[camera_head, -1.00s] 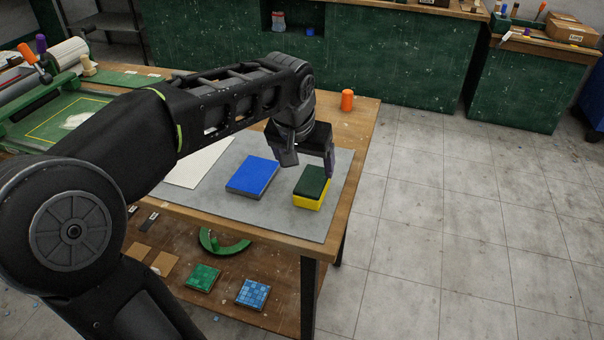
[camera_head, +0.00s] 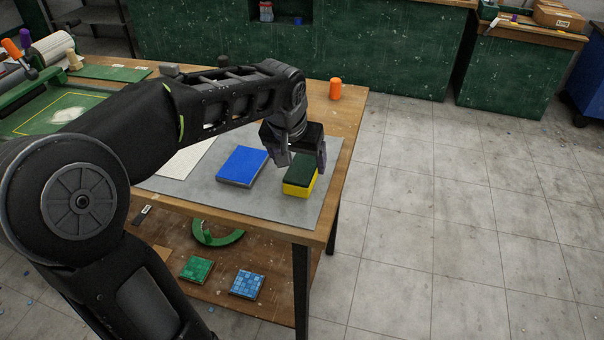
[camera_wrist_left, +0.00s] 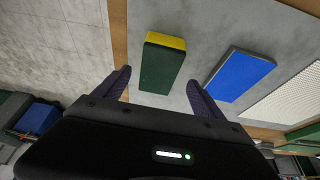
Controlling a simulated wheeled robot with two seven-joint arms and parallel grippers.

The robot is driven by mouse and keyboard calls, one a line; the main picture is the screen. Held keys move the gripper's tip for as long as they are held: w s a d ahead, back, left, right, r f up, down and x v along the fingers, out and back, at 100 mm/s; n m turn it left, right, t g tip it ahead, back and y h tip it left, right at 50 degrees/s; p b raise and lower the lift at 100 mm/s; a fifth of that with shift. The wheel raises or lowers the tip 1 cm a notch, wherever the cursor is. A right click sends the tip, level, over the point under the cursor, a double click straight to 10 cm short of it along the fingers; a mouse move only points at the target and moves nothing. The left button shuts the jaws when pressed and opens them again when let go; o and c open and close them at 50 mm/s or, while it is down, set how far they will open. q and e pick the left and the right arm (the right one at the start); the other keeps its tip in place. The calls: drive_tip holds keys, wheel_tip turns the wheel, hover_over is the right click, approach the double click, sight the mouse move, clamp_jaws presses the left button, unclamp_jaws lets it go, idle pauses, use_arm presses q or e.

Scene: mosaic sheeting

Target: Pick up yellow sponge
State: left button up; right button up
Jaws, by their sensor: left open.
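The yellow sponge (camera_head: 297,190) has a dark green top layer and lies on the grey mat (camera_head: 312,212) near the table's right edge. In the left wrist view the sponge (camera_wrist_left: 168,41) lies ahead of the fingers and between their lines, green face toward the camera. My left gripper (camera_head: 302,160) is open, just above and behind the sponge in the head view. Its two fingers also show in the left wrist view (camera_wrist_left: 160,84), with nothing held between them. The fingertips partly overlap the sponge in the head view, so contact cannot be told. My right gripper is not in view.
A blue block (camera_head: 243,164) with a grey underside lies left of the sponge. A white sheet (camera_head: 185,160) lies farther left. An orange cylinder (camera_head: 335,89) stands at the table's back right. Green and blue mosaic tiles (camera_head: 247,284) lie on the lower shelf.

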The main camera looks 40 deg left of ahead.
sight(302, 168)
use_arm(q)
drive_tip(key=x, duration=0.4)
drive_tip(key=shift+d+f, duration=0.15)
drive_tip(key=shift+f, duration=0.25)
idle(0.8)
drive_tip(key=shift+c, duration=0.2)
drive_tip(key=c, duration=1.4)
